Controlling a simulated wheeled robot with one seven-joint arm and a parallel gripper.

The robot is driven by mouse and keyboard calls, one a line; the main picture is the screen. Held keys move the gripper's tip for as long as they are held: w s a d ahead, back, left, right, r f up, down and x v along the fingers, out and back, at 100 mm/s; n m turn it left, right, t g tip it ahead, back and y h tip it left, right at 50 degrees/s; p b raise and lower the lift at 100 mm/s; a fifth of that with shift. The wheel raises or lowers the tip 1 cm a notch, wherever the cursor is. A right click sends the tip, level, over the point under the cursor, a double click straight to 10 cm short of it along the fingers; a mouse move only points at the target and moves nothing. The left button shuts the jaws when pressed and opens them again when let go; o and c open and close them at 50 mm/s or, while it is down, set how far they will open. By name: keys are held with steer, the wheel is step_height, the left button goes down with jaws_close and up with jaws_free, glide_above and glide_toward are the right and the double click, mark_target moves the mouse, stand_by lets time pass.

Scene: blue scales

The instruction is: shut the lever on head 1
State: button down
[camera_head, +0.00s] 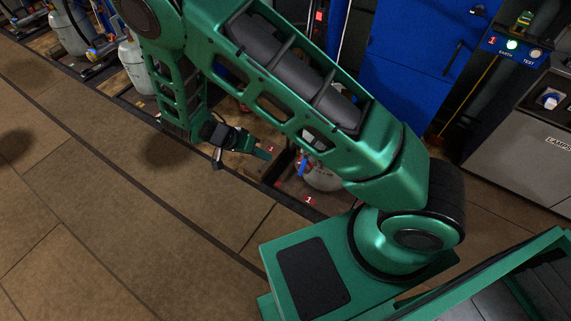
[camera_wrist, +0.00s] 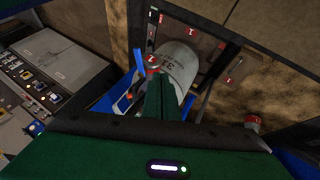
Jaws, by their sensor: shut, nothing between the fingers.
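Head 1 is marked by red tags with a white 1, one of them near the cylinder in the head view (camera_head: 308,199) and one in the wrist view (camera_wrist: 152,59). A pale gas cylinder (camera_wrist: 178,66) stands there, partly hidden by my arm in the head view (camera_head: 322,180). A blue lever (camera_wrist: 139,62) sticks up beside the cylinder's top; it shows small in the head view (camera_head: 303,167). My gripper (camera_head: 266,153) is shut and empty. In the wrist view its green fingers (camera_wrist: 160,84) point at the cylinder's top, close right of the lever. I cannot tell whether they touch.
A blue cabinet (camera_head: 410,55) and a grey LAMPS unit (camera_head: 520,115) stand at the back right. Other cylinders (camera_head: 134,65) line the far left. The tiled floor (camera_head: 130,240) is open at lower left.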

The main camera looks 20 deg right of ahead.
mark_target(303, 166)
steer(key=s+d+f, duration=0.2)
steer(key=d+f, duration=0.6)
steer(key=d, duration=0.1)
steer(key=shift+s, duration=0.3)
steer(key=shift+a, duration=0.1)
